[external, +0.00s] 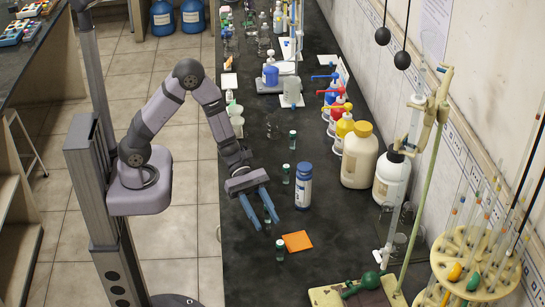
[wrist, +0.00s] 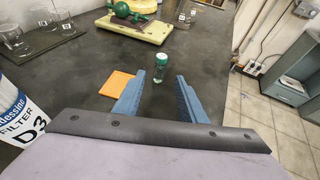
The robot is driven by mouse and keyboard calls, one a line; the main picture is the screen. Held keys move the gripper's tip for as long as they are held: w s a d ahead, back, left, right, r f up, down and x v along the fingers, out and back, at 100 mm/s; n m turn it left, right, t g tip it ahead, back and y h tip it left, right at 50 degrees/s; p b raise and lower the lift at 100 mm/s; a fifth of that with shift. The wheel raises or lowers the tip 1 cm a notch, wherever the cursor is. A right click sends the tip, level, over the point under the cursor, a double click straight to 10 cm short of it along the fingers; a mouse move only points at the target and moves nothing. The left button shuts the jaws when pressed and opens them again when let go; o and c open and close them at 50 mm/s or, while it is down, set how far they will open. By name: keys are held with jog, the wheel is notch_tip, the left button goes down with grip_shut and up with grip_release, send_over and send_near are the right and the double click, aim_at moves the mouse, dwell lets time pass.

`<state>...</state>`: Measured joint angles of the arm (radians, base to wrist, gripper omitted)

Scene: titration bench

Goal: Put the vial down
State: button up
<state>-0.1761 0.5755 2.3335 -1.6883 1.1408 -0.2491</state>
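My gripper (external: 267,223) is low over the dark bench, its two blue fingers apart. In the wrist view the open fingers (wrist: 159,75) show clear space between them. A small clear vial with a green cap (wrist: 160,68) stands upright, seen through the gap between the fingers. In the external view a green-capped vial (external: 280,250) stands on the bench just past the fingertips, beside an orange square (external: 298,241). The square also lies left of the fingers in the wrist view (wrist: 117,84). A small dark green spot shows at the fingertips in the external view; I cannot tell what it is.
Two more green-capped vials (external: 293,140) (external: 286,173) and a white-and-blue bottle (external: 303,186) stand close behind my gripper. Large bottles (external: 359,155) line the wall side. A stand base (external: 330,296) with a green item is at the front. The bench left of the orange square is fairly clear.

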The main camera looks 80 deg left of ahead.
jog(key=shift+s+a+r, duration=0.25)
jog(key=shift+a, duration=0.25)
jog(key=shift+s+d+m+g, duration=0.15)
jog(key=shift+s+m+g, duration=0.15)
jog(key=shift+s, duration=0.1)
jog(key=s+m+g, duration=0.1)
jog(key=s, duration=0.1)
jog(key=s+m+g, duration=0.1)
jog(key=s+m, duration=0.1)
jog(key=s+m+g+y, duration=0.1)
jog(key=s, duration=0.1)
jog(key=shift+s+d+f+m+g, duration=0.1)
jog(key=shift+s+d+m+g, duration=0.1)
jog(key=shift+d+m+g, duration=0.15)
jog(key=s+a+f+m+g+y, duration=0.2)
jog(key=s+a+m+g+y, duration=0.1)
jog(key=s+a+m+y, duration=0.55)
jog(key=a+m+t+y, duration=0.1)
jog(key=a+m+y, duration=0.1)
jog(key=a+m, duration=0.4)
jog(key=shift+a+r+m, duration=0.3)
jog(key=shift+r+m, duration=0.1)
jog(key=shift+m, duration=0.4)
jog(key=shift+o, duration=0.5)
jog(key=shift+w+a+r+m+t+y, duration=0.15)
jog(key=shift+a+r+m+t+y, duration=0.05)
jog(key=shift+a+m+t+y, duration=0.3)
